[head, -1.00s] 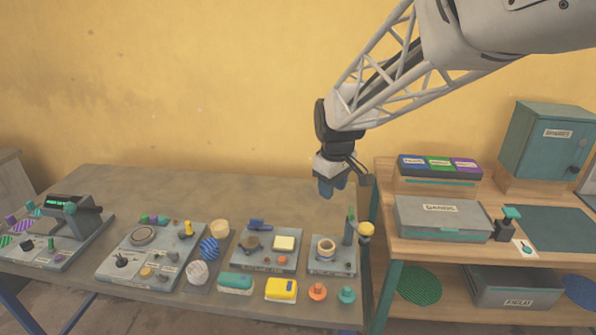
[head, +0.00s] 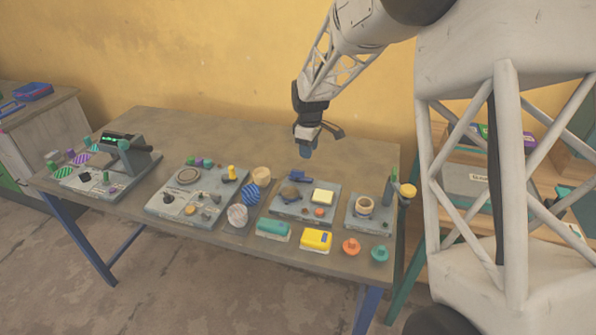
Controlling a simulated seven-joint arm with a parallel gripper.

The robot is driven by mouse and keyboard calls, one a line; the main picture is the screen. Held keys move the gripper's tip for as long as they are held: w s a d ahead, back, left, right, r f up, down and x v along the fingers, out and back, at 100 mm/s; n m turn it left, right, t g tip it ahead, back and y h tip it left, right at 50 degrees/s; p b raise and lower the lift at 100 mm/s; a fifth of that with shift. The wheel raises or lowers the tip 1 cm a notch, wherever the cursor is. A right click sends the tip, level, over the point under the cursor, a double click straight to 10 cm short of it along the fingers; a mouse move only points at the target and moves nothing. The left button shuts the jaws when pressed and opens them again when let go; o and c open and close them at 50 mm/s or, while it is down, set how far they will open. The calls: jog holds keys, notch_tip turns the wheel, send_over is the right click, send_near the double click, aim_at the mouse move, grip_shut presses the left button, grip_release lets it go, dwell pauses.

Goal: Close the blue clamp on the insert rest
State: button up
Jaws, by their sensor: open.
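The blue clamp (head: 299,176) is a small dark blue lever piece at the back of a grey plate (head: 284,209), which looks like the insert rest. Whether the clamp is open or closed is too small to tell. A brownish round piece (head: 289,193), a pale yellow block (head: 323,197) and a small orange knob (head: 319,211) are on the same plate. My gripper (head: 305,152) points down above and behind the plate, a little above the clamp in the picture. It is open, apart from the clamp, and holds nothing that I can see.
In front lie a green-and-white block (head: 273,231) and a yellow block (head: 316,240). A stand with a ring (head: 364,206) is to the right. The table's back is clear.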

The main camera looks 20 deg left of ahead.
aim_at(298, 171)
jog(key=shift+n, duration=0.6)
jog(key=a+f, duration=0.1)
jog(key=a, duration=0.1)
jog(key=w+a+f, duration=0.1)
jog(key=a+f, duration=0.1)
jog(key=shift+w+f, duration=0.15)
jog(key=shift+f, duration=0.05)
jog(key=shift+f, duration=0.15)
jog(key=shift+f, duration=3.75)
grip_shut()
